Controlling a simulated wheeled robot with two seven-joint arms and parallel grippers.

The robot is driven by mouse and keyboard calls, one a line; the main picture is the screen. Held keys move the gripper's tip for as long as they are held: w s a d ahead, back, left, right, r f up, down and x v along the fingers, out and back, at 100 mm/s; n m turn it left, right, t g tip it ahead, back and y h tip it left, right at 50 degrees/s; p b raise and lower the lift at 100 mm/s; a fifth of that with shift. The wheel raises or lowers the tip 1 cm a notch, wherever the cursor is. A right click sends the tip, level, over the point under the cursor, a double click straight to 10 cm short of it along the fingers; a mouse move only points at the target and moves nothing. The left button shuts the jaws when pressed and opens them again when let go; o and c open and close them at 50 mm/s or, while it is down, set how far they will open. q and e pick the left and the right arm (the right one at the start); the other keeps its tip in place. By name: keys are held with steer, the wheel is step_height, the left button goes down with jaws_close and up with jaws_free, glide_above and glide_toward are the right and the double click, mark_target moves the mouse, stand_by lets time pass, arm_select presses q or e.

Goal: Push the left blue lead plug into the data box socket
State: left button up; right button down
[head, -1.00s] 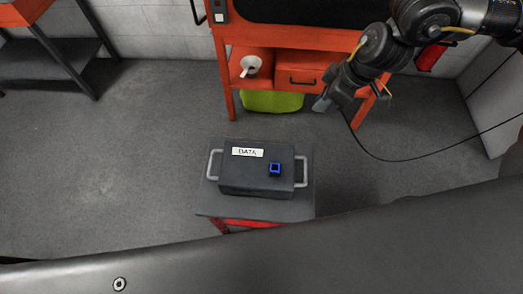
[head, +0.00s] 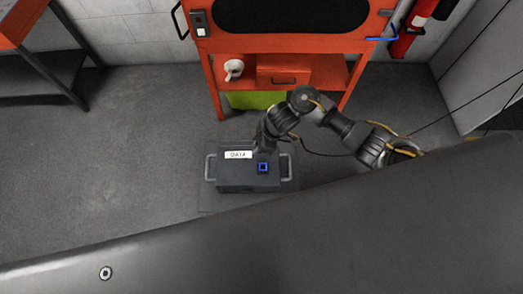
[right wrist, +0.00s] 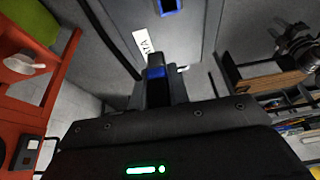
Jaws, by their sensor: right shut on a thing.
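The dark grey data box (head: 235,180) has a white DATA label (head: 238,155) and a blue-rimmed square socket (head: 263,168) on its top. The socket (right wrist: 170,6) shows at the top edge of the right wrist view, cut off by the frame. My right gripper (head: 261,148) is over the far edge of the box, behind the socket. In the right wrist view it is shut on the blue lead plug (right wrist: 156,72), a dark plug with a blue band. The plug is apart from the socket. Its tip is hard to make out. My left gripper is out of view.
The box has a grey handle on each side and sits on a small stand (head: 208,203). Behind it stands an orange bench (head: 212,85) with a white cup (head: 234,69) and a lime-green bin (head: 243,100). A black cable (head: 325,154) trails right. Floor on the left is clear.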

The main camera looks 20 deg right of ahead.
mark_target(260, 168)
steer(key=s+f, duration=0.2)
steer(key=s, duration=0.1)
steer(key=shift+d+f, duration=0.1)
steer(key=shift+f, duration=0.15)
steer(key=shift+f, duration=0.1)
step_height(260, 168, down, 5)
steer(key=b, duration=0.5)
steer(key=shift+f+b, duration=0.2)
steer(key=shift+b, duration=0.2)
steer(key=shift+d+r+p, duration=0.1)
steer(key=shift+d+p, duration=0.05)
steer(key=shift+p, duration=0.2)
steer(key=shift+f, duration=0.3)
stand_by(0.4)
steer(key=shift+f+b, duration=0.45)
steer(key=shift+b, duration=0.05)
steer(key=shift+s+f, duration=0.25)
